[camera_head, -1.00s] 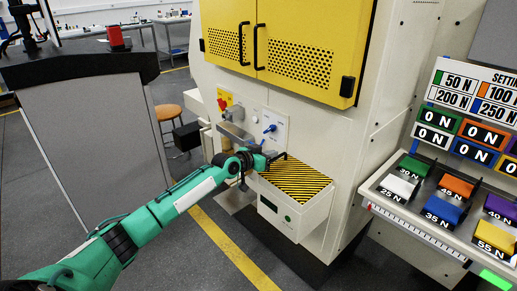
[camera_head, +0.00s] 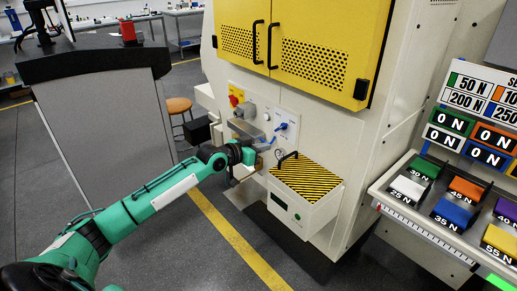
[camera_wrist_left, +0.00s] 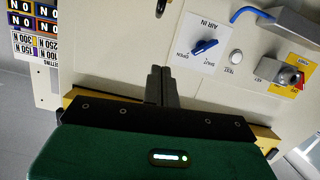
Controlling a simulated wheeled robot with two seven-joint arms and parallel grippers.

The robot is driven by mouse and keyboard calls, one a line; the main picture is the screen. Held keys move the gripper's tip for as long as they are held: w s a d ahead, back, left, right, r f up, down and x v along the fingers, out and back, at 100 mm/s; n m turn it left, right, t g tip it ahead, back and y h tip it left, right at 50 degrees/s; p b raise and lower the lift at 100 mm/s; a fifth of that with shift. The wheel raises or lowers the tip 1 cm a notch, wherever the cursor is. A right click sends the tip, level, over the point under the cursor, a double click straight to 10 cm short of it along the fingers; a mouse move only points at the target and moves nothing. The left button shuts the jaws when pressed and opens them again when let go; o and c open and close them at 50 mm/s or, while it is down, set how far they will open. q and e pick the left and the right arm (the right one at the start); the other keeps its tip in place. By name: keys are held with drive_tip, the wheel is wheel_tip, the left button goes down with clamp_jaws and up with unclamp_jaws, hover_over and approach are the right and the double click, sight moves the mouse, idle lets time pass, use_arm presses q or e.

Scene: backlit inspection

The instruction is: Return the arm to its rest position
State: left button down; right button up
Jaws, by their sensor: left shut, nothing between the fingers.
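My left arm, green and black, comes in from the lower left of the head view. Its left gripper (camera_head: 262,147) is at the front of the cream machine (camera_head: 345,145), left of the striped box lid's black handle (camera_head: 288,157) and apart from it. In the left wrist view the two dark fingers (camera_wrist_left: 161,84) are together with nothing between them. They point at the panel, below the blue air valve knob (camera_wrist_left: 204,46) in that picture. My right gripper is in neither view.
The black-and-yellow striped box (camera_head: 306,180) juts from the machine. A grey cabinet (camera_head: 110,140) stands at left and an orange stool (camera_head: 179,105) behind the arm. A rack of coloured weight blocks (camera_head: 454,213) is at right. Open floor with a yellow line (camera_head: 240,248) lies in front.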

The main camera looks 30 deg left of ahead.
use_arm(q)
drive_tip(key=shift+v, duration=0.85)
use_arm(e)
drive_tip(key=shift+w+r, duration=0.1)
